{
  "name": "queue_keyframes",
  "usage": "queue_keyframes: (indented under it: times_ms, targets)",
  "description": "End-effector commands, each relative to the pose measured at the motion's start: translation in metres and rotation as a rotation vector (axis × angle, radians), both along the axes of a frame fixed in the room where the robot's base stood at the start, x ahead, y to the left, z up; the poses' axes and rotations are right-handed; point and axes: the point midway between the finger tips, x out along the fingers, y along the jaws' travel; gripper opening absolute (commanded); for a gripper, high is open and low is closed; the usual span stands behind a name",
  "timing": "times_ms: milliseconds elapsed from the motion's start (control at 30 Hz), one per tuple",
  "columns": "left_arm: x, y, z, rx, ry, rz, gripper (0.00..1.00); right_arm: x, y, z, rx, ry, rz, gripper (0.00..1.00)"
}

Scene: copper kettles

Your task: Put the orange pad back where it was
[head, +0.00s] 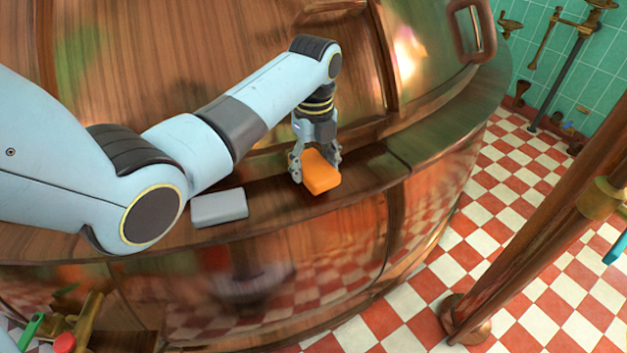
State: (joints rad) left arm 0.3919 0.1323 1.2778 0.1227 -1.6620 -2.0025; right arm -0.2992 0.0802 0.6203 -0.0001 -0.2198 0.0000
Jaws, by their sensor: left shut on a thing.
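The orange pad (321,174) is a small block with rounded edges, at the curved copper ledge of the kettle. My left gripper (314,168) points down and is shut on the orange pad, with a finger at each side of it. Whether the pad touches the ledge or hangs just above it I cannot tell. A grey pad (219,208) of similar size lies flat on the ledge, to the left of the orange one and apart from it. My right gripper is not in view.
The ledge (375,165) is narrow and curved, with bare room right of the orange pad. The kettle's domed wall (190,50) rises behind it. A copper pipe (540,210) stands at the right on a red and white checkered floor (500,200). Brass valves (85,322) are at lower left.

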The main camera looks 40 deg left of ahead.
Motion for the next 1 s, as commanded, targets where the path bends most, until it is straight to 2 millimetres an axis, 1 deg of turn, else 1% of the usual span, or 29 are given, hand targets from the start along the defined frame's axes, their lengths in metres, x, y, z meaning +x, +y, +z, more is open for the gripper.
queue_keyframes:
  times_ms: [67, 200, 300, 667, 700, 867, 900, 1000]
  targets:
    - [0.001, 0.002, -0.005, -0.001, 0.001, 0.0, 0.35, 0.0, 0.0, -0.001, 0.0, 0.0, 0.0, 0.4]
    - [0.0, 0.002, -0.028, -0.001, 0.003, 0.0, 0.35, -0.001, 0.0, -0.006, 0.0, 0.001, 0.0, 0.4]
    - [0.001, 0.002, -0.039, -0.001, 0.002, -0.001, 0.35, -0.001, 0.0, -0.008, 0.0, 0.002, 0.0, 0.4]
    - [0.001, 0.001, -0.043, 0.0, -0.001, -0.001, 0.35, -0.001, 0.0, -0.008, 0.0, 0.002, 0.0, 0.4]
    - [0.001, 0.001, -0.043, -0.001, -0.001, -0.001, 0.62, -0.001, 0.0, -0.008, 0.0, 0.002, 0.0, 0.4]
    - [0.001, 0.001, -0.043, 0.0, -0.001, -0.001, 0.83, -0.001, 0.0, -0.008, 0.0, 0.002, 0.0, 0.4]
    - [0.001, 0.001, -0.043, 0.0, -0.001, -0.001, 0.85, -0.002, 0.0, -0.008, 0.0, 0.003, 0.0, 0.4]
    - [0.001, 0.001, -0.043, 0.0, -0.001, -0.001, 0.85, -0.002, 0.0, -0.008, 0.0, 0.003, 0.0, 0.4]
